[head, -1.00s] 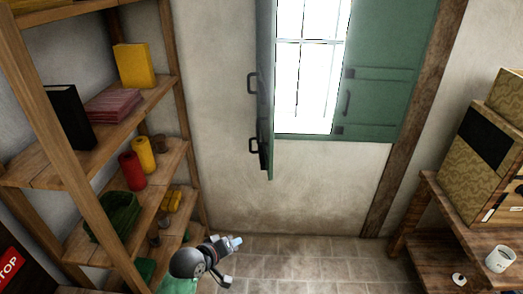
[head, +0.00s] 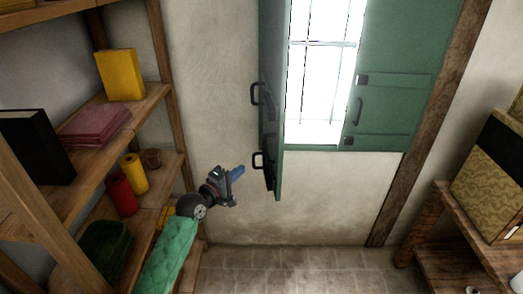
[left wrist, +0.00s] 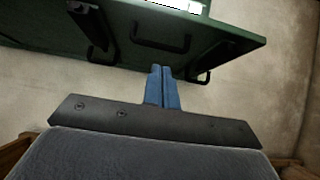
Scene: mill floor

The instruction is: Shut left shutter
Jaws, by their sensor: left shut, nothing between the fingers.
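The left shutter (head: 270,100) is a green panel that stands swung out from the window, seen nearly edge-on in the head view. Two dark handles, an upper one (head: 257,94) and a lower one (head: 258,160), stick out on its left side. My left gripper (head: 238,172) is shut and empty, a little left of and below the lower handle. In the left wrist view, its blue fingers (left wrist: 162,88) are pressed together in front of the shutter (left wrist: 235,42), with dark handles beyond. I cannot tell whether they touch it. My right gripper is out of view.
The right shutter (head: 407,80) lies open flat against the wall beside the bright barred window (head: 322,75). A wooden shelf (head: 150,98) with books and spools stands close on the left. A wooden table (head: 470,225) stands at right. The floor between is clear.

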